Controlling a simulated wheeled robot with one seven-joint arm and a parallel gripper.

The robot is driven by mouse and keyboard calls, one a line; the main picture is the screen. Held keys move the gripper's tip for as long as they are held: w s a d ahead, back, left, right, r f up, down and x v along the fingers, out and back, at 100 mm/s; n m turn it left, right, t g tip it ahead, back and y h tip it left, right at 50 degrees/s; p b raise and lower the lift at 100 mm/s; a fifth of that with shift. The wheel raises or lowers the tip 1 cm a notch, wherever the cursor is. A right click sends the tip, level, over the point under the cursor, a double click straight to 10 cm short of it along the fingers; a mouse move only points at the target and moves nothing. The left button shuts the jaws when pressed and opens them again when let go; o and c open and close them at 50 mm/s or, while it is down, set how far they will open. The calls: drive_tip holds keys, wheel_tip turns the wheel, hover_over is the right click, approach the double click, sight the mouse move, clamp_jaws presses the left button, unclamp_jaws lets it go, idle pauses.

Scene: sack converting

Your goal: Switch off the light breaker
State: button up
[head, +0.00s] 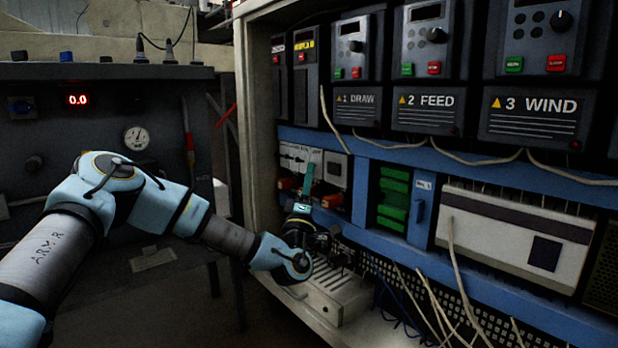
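A row of white breakers (298,157) with small dark levers sits in the blue-framed left bay of the open cabinet. A separate white switch module (336,168) is just to their right. No readable label shows which one is the light breaker, and the lever positions are too small to tell. My gripper (338,247) is dark and sits below and a little right of the breakers, in front of the cabinet's lower part. It appears apart from them. Its fingers blend into the dark background, so their opening is unclear. My wrist hides part of the area below the breakers.
Green terminal blocks (393,198) and a white controller (515,235) lie to the right. Drive units with red and green buttons (432,40) are above. Loose pale wires (455,260) hang at the lower right. A dark console (100,110) stands at left.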

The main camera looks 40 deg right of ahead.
drive_tip(key=p+v, duration=0.3)
drive_tip(key=v, duration=0.7)
drive_tip(key=shift+a+f, duration=0.2)
drive_tip(key=shift+f, duration=0.1)
drive_tip(key=shift+s+r, duration=0.1)
drive_tip(key=shift+s, duration=0.05)
